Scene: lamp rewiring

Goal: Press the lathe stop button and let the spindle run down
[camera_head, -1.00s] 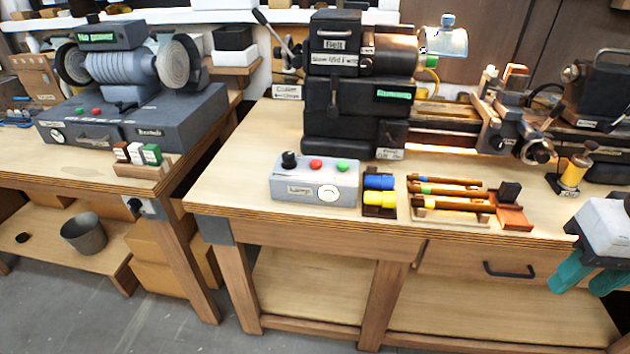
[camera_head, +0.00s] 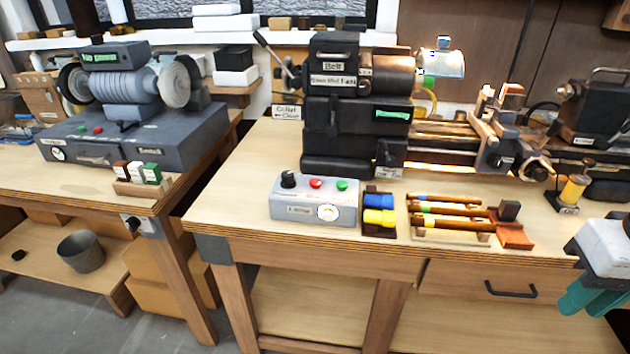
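The lathe (camera_head: 345,130) stands at the back of the right bench, with a lit green display (camera_head: 391,115) whose text is too small to read surely. In front of its headstock is a grey control box (camera_head: 300,208) with a black knob (camera_head: 288,180), a red button (camera_head: 316,183), a green button (camera_head: 341,185) and a round dial (camera_head: 328,212). The spindle end (camera_head: 393,75) is at the upper right of the headstock; its motion cannot be told. My gripper (camera_head: 590,300), with teal fingers slightly apart, is empty at the right edge, well away from the red button.
Blue and yellow pieces (camera_head: 379,216) and a rack of rods (camera_head: 450,218) lie right of the control box. An oil can (camera_head: 572,190) stands farther right. A bench grinder (camera_head: 130,110) sits on the left bench. Air above the bench front is free.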

